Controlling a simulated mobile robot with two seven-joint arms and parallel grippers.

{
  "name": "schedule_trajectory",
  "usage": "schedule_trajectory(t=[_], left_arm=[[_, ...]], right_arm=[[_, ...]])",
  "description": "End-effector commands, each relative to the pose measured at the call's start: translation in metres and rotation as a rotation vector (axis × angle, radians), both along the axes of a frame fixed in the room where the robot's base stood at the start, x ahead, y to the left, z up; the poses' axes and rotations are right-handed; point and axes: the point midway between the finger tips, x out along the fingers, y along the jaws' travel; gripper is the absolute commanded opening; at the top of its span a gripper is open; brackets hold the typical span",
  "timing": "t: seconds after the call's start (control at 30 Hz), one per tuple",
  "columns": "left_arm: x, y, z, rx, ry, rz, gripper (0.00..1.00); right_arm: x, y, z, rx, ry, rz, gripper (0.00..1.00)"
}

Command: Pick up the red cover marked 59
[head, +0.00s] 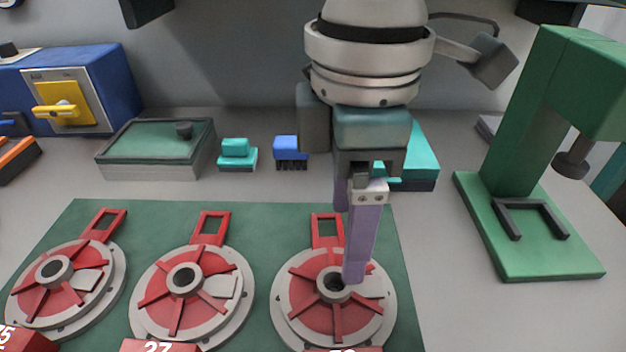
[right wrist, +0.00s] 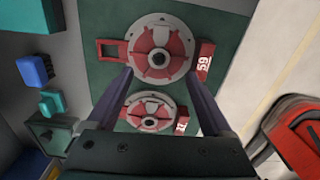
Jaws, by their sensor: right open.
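The red cover marked 59 (head: 305,297) is a round red disc with raised ribs, a dark centre hole and a red loop handle, on a pale grey ring at the right of the green mat. Its label is mostly cut off in the head view. In the right wrist view the same cover (right wrist: 146,40) shows its 59 block clearly. My right gripper (head: 350,268) points down over this cover, its near finger hiding part of the hub. My left gripper is not in view.
The cover marked 27 (head: 157,288) and another cover (head: 40,290) lie to the left on the green mat (head: 260,225). A green stand (head: 510,262) is at right. A green-topped box (head: 150,165), a teal brush (head: 237,155) and a blue brush (head: 289,150) stand behind.

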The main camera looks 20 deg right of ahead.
Motion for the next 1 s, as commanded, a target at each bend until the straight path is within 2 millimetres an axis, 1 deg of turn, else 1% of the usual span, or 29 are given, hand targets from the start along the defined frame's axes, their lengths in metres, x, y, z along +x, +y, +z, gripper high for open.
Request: schedule_trajectory(t=[0.03,0.1,0.2,0.37,0.6,0.7,0.93,1.0], left_arm=[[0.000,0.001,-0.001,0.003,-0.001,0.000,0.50],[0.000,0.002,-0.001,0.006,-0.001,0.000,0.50],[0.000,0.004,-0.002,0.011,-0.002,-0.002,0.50],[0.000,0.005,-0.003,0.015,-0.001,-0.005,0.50],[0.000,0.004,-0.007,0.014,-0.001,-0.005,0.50],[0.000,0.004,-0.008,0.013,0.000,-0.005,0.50],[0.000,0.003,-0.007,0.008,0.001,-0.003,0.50],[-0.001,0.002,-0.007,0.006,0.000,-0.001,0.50]], right_arm=[[-0.001,0.000,-0.009,-0.003,0.004,0.000,0.85],[-0.001,0.000,-0.020,-0.002,0.005,0.000,0.85],[-0.001,0.000,-0.033,-0.002,0.002,0.001,0.85],[0.000,0.000,-0.047,-0.002,0.002,0.000,0.85],[0.003,0.000,-0.084,-0.003,0.002,0.001,0.85],[0.003,0.000,-0.090,-0.001,0.000,0.002,0.85],[0.003,0.000,-0.091,0.000,0.000,0.002,0.85],[0.003,0.000,-0.091,0.000,0.000,0.002,0.77]])
